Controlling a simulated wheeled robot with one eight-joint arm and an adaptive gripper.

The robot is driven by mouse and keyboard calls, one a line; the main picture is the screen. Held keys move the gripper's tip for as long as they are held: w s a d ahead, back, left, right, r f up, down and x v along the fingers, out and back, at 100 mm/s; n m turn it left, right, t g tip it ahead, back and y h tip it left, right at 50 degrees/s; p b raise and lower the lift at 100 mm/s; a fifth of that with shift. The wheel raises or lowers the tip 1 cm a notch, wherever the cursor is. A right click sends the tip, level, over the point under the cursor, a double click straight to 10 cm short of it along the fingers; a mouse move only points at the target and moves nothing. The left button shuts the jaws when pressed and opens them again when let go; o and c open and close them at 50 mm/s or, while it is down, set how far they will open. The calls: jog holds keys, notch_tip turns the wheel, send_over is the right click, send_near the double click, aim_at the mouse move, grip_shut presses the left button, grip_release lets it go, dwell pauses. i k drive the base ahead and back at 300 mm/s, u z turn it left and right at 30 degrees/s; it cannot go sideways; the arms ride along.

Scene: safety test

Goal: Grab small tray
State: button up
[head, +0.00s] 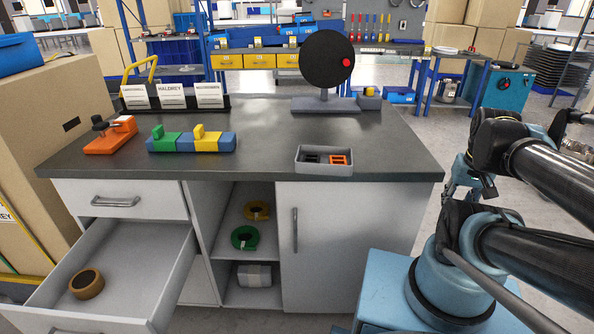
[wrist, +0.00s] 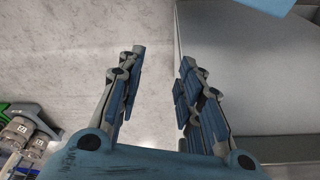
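The small grey tray (head: 323,170) sits on the dark countertop, near its front edge and right of the middle, in the head view. A black piece (head: 312,158) and an orange piece (head: 338,159) lie in it. My gripper (wrist: 161,58) is open in the wrist view, its two blue-padded fingers apart with only pale floor between them. The tray does not show in the wrist view. In the head view my folded arm is to the right of the workbench, apart from the tray.
The workbench (head: 270,150) carries an orange tool (head: 111,136), a blue, green and yellow block set (head: 190,140), and a black disc with a red button (head: 327,60). An open drawer (head: 130,270) holding a tape roll (head: 87,284) juts out at lower left. Countertop around the tray is clear.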

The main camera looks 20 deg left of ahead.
aim_at(324, 168)
jog(key=u, duration=0.8)
jog(key=k, duration=0.8)
jog(key=z, duration=0.65)
